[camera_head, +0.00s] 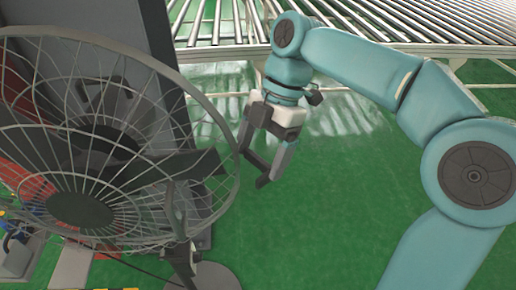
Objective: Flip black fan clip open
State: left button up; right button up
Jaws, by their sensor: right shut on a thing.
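A fan with a round grey wire guard (215,112) fills the left of the head view, with a dark hub (80,209) at its middle. My right gripper (260,180) is at the right edge of the guard, its dark fingers pointing down and left. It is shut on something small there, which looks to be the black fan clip. The clip itself is too small and too covered by the fingers to make out, so I cannot tell whether it is flipped open. My left gripper is not in view.
A roller conveyor (340,22) runs across the back. A dark grey upright panel (130,35) stands behind the fan. The fan's round base (213,277) is at the bottom. The green floor (330,215) right of the fan is clear.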

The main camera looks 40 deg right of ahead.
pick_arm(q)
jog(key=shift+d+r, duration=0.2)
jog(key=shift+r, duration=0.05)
pick_arm(e)
jog(key=shift+w+d+r+n, duration=0.15)
jog(key=shift+d+r+n, duration=0.1)
jog(key=shift+n, duration=0.35)
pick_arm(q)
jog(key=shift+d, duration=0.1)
pick_arm(e)
jog(key=shift+f+g, duration=0.1)
jog(key=shift+g, duration=0.2)
